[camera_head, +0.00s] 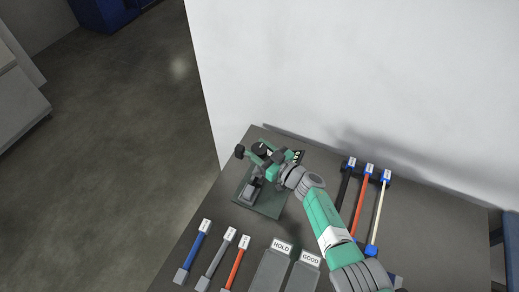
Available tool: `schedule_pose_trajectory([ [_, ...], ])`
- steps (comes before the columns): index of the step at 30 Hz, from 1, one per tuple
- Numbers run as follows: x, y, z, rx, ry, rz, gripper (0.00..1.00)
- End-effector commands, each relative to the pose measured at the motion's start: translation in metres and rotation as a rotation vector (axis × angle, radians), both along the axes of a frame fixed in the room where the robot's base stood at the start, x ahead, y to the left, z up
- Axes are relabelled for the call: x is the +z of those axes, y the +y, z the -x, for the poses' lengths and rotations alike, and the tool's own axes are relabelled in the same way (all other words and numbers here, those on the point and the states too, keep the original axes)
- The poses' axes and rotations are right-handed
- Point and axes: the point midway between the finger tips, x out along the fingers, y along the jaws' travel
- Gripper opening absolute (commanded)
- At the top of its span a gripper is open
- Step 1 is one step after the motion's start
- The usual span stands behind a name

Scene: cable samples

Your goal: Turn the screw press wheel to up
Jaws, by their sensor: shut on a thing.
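The screw press (268,203) is a green device on a green base plate near the table's back left edge. Its wheel (258,148) is at the top, with dark knobs; one dark knob (239,152) sticks out to the left. My arm reaches in from the lower right, and my gripper (276,164) is at the top of the press, shut on the wheel. The gripper and wrist hide part of the wheel and press, so the exact grip point and the wheel's setting are hard to tell.
Blue, grey and red cable samples (238,262) lie at the front left. Grey trays marked HOLD (273,270) and GOOD (303,277) lie at the front. Black, red and white cables (364,200) lie right, partly behind my arm. A white wall (350,70) stands behind.

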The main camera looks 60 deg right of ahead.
Motion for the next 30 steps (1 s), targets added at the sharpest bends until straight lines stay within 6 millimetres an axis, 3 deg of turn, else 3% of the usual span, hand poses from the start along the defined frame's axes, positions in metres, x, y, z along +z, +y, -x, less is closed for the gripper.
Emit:
schedule_pose_trajectory([
  [1, -0.002, 0.0, 0.0, -0.002, 0.005, -0.001, 0.51],
  [4, -0.002, 0.0, 0.0, -0.001, 0.004, -0.001, 0.69],
  [13, 0.0, 0.001, 0.004, -0.002, 0.002, -0.001, 0.69],
  [24, 0.002, 0.019, 0.067, -0.004, 0.003, -0.002, 0.69],
  [30, -0.001, 0.023, 0.075, -0.001, 0.003, -0.001, 0.69],
])
